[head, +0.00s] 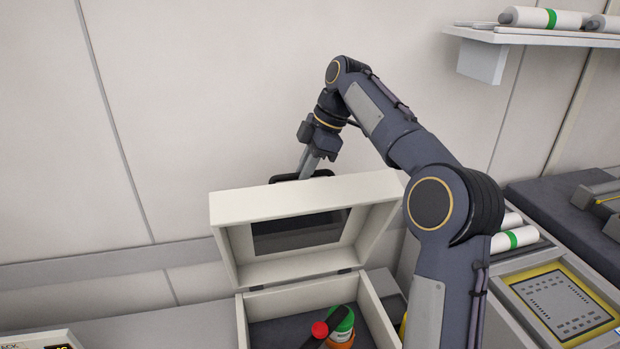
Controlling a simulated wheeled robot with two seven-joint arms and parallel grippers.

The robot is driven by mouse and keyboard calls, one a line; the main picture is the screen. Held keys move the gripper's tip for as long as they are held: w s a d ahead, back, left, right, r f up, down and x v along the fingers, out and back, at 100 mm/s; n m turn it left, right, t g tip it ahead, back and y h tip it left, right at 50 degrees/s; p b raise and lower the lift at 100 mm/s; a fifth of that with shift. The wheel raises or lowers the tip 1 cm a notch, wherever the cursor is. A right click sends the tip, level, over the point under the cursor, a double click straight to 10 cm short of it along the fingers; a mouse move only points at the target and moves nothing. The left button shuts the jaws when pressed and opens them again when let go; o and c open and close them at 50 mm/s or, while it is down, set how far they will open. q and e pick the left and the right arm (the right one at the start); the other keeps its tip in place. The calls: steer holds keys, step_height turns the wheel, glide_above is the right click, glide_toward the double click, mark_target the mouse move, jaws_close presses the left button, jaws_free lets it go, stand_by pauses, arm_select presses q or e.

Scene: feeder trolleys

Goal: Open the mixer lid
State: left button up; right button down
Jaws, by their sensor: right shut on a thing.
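The mixer is a cream box with a dark inside; its base (243,322) stands on the counter at the lower middle. Its lid (240,203) is tilted up on hinges at the back and has a dark window. My right gripper (304,174) is behind the lid's top edge, shut on the dark lid handle (322,173). The fingertips are partly hidden by the lid. Inside the base I see a jar with a green top (341,320) and orange lower part, beside a red-ended dark part (320,329). My left gripper is not in view.
A shelf (560,38) with white green-banded rolls is at the upper right. A panel with a yellow-framed plate (563,300) and more rolls (515,238) lie right of my arm. The wall is close behind the lid.

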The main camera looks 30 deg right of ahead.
steer(key=shift+w+d+f, duration=0.2)
steer(key=shift+w+f, duration=0.25)
steer(key=shift+f, duration=0.15)
steer(key=c, duration=1.7)
jaws_free()
steer(key=o, duration=0.3)
steer(key=shift+w+d, duration=0.1)
steer(key=shift+w, duration=0.2)
steer(key=s+d+r, duration=0.3)
steer(key=s+d, duration=0.2)
steer(key=d, duration=0.7)
steer(key=shift+s, duration=0.2)
